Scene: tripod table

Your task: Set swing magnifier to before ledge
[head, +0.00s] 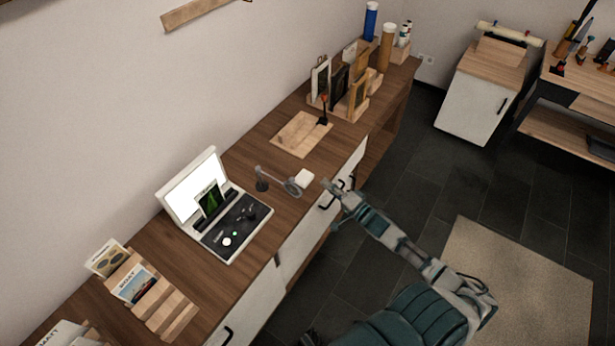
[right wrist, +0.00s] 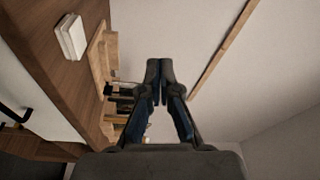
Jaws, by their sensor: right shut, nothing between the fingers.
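The swing magnifier stands on the brown desk (head: 245,150), with its dark base and post to the left and its round lens (head: 293,187) on an arm reaching right, towards the desk's front edge. My right gripper (head: 331,186) is to the right of the lens, apart from it, by the desk's front edge. In the right wrist view its fingers (right wrist: 160,68) are together with nothing between them. The magnifier does not show in that view. I cannot tell which part is the ledge. My left gripper is out of view.
A small white block (head: 304,179) lies between lens and gripper; it also shows in the right wrist view (right wrist: 71,37). A lit laptop-like case (head: 238,225) stands left of the magnifier. A wooden board (head: 295,140) lies beyond. A stepped wooden card rack (head: 165,308) is at lower left.

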